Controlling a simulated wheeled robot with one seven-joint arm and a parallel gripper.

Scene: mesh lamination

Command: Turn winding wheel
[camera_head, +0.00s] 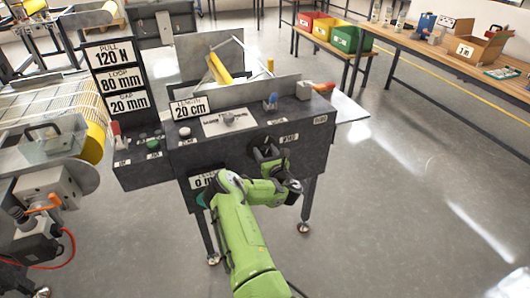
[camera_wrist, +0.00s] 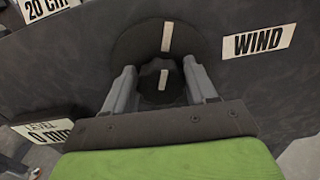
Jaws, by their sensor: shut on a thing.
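The winding wheel is a dark round disc (camera_wrist: 128,43) with a dark knob (camera_wrist: 152,72) at its centre, on the front panel of the grey machine (camera_head: 240,150). A white mark runs on the disc and another on the knob; both stand nearly upright in the wrist view. A "WIND" label (camera_wrist: 259,41) is to the right of the disc. My gripper (camera_wrist: 163,78) is shut on the knob, one finger on each side. In the head view my gripper (camera_head: 268,156) and arm hide most of the wheel.
A "LEVEL" sign (camera_wrist: 43,129) is left of my gripper. A mesh roll (camera_head: 92,142) stands at left. The floor at right is clear.

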